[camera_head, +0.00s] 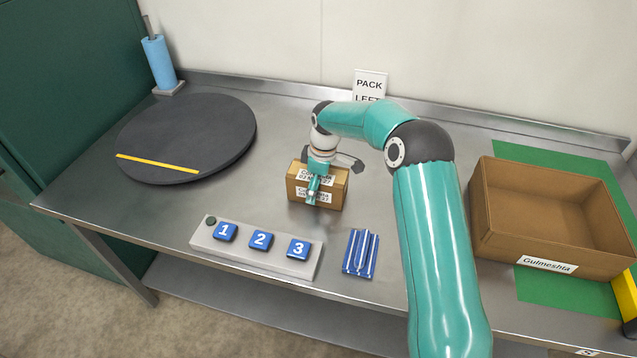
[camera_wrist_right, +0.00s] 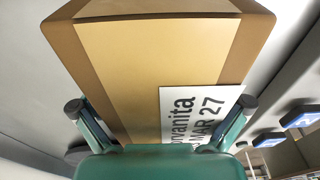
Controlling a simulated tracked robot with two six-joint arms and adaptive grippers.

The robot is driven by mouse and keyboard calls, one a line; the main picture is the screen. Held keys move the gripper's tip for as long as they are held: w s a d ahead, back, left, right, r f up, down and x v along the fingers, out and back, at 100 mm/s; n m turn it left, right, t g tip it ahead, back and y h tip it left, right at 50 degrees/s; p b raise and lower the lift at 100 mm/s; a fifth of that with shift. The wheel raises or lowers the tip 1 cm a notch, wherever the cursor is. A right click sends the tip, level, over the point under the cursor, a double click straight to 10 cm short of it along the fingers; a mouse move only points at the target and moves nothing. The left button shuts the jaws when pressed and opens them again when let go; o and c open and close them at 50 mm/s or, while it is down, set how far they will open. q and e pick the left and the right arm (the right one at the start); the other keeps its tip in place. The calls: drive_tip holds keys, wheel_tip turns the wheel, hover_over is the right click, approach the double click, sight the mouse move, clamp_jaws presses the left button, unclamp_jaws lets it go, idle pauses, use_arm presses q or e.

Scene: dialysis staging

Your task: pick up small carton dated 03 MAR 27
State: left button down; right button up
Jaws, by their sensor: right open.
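Small brown cartons, which look stacked, stand mid-table. The upper carton (camera_head: 338,178) has a white label that is partly hidden by my gripper. The lower carton (camera_head: 333,202) also has a label, too small to read surely. My right gripper (camera_head: 313,188) is at the cartons, with one finger in front of their labelled face. In the right wrist view a carton (camera_wrist_right: 150,50) fills the middle, its label reading "rvanita" and "MAR 27"; the day is hidden. The open right gripper (camera_wrist_right: 160,104) has one finger on each side of it; contact cannot be told. My left gripper is not in view.
A grey panel (camera_head: 210,240) with blue buttons 1, 2 and 3 lies in front. Blue-white packets (camera_head: 361,253) lie beside it. A round dark turntable (camera_head: 190,130) is at left. An open box (camera_head: 548,264) labelled Gulmeshta stands on a green mat (camera_head: 505,153) at right.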

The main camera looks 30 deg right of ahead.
drive_tip(key=shift+c, duration=0.2)
drive_tip(key=c, duration=1.1)
drive_tip(key=shift+s, duration=0.1)
drive_tip(key=shift+c, duration=0.5)
drive_tip(key=shift+a+f, duration=0.1)
